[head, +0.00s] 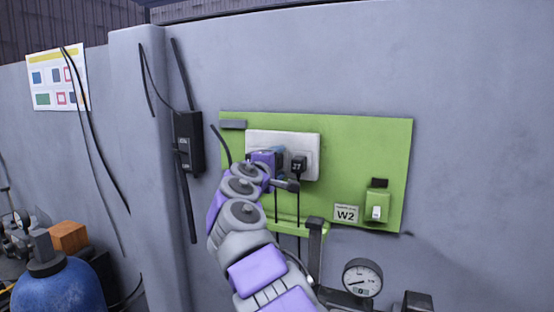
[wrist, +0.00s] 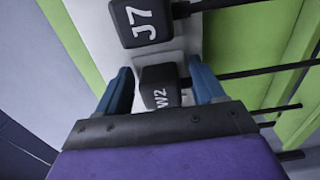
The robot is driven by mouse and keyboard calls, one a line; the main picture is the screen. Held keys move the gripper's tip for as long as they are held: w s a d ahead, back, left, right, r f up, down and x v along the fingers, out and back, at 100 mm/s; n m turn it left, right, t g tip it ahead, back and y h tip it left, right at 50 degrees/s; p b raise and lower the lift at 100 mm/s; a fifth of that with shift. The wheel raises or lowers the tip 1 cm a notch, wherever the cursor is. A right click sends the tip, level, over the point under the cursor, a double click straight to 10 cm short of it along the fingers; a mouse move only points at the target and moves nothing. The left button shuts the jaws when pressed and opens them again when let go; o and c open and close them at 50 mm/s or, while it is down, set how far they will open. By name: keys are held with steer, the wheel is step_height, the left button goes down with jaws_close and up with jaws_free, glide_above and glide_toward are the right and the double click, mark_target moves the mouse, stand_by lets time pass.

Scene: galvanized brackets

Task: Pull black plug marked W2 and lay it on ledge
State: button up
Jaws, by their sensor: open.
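The black plug marked W2 (wrist: 160,88) sits at the white socket plate in the wrist view, its cord running right. My gripper (wrist: 163,80) is open, with one blue finger on each side of this plug; contact cannot be told. In the head view my gripper (head: 277,156) is at the socket plate (head: 309,141) and hides the W2 plug. A second black plug, which reads J7 in the wrist view (wrist: 140,22), is close beside it and also shows in the head view (head: 299,165). A narrow green ledge (head: 288,226) runs below the sockets, partly behind my arm.
A W2 label (head: 345,213) and a white switch (head: 377,206) are at the green panel's (head: 370,150) lower right. Black cords hang below the plugs. A gauge (head: 362,278) stands low right. A black box (head: 188,142) with cables is on the left pillar.

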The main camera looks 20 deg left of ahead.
steer(key=shift+a+f, duration=0.15)
steer(key=shift+a, duration=0.85)
steer(key=shift+s+d+r+p, duration=0.1)
steer(key=shift+d+r+p, duration=0.25)
steer(key=shift+d, duration=0.4)
steer(key=shift+a+f, duration=0.15)
steer(key=shift+a, duration=0.45)
steer(key=shift+d, duration=0.15)
